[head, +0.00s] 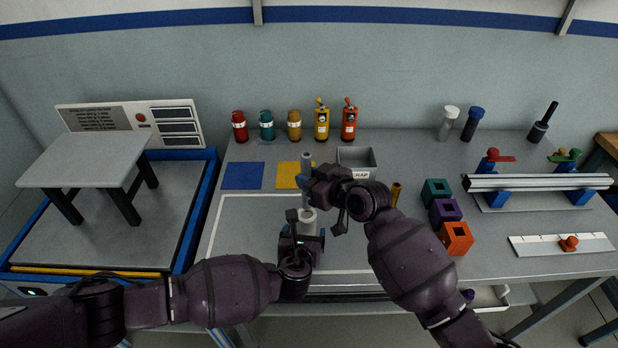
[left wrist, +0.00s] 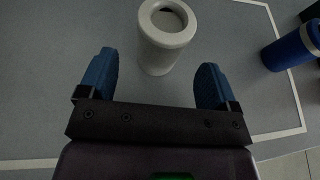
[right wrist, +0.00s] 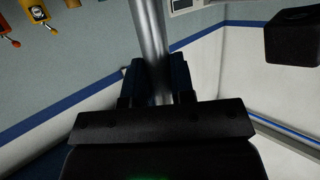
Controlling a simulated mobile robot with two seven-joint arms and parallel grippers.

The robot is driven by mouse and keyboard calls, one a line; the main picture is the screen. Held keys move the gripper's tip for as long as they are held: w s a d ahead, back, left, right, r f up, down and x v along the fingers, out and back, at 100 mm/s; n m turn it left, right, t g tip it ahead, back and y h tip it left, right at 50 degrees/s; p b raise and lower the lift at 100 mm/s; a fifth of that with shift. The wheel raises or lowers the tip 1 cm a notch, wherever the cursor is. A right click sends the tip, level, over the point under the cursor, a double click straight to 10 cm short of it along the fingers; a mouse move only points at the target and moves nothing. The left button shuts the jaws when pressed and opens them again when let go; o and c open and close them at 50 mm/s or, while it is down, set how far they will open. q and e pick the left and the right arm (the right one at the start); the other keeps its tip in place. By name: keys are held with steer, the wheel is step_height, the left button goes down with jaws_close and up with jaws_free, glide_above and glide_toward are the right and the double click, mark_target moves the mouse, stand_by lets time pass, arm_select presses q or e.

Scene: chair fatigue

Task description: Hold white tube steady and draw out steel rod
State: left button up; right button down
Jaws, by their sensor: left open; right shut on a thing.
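The white tube (head: 308,220) stands upright on the bench. In the left wrist view the white tube (left wrist: 160,55) shows an open, hollow mouth with no rod rising from it. My left gripper (head: 305,234) is open, its two blue fingertips (left wrist: 155,82) to either side of the tube's near side, with visible gaps. My right gripper (head: 314,183) is shut on the steel rod (head: 306,160), which is near upright above the tube. The right wrist view shows the steel rod (right wrist: 150,45) between the blue fingers. My right gripper partly hides the rod in the head view.
A blue mat (head: 243,176), a yellow mat (head: 288,175) and a grey bin (head: 357,158) lie behind. Several bottles line the back. Teal (head: 436,190), purple (head: 445,211) and orange (head: 456,238) blocks stand right. A blue banded cylinder (left wrist: 290,48) shows near the left gripper.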

arm_select(q)
steer(key=v, duration=0.7)
steer(key=shift+s, duration=0.2)
steer(key=shift+a, duration=0.1)
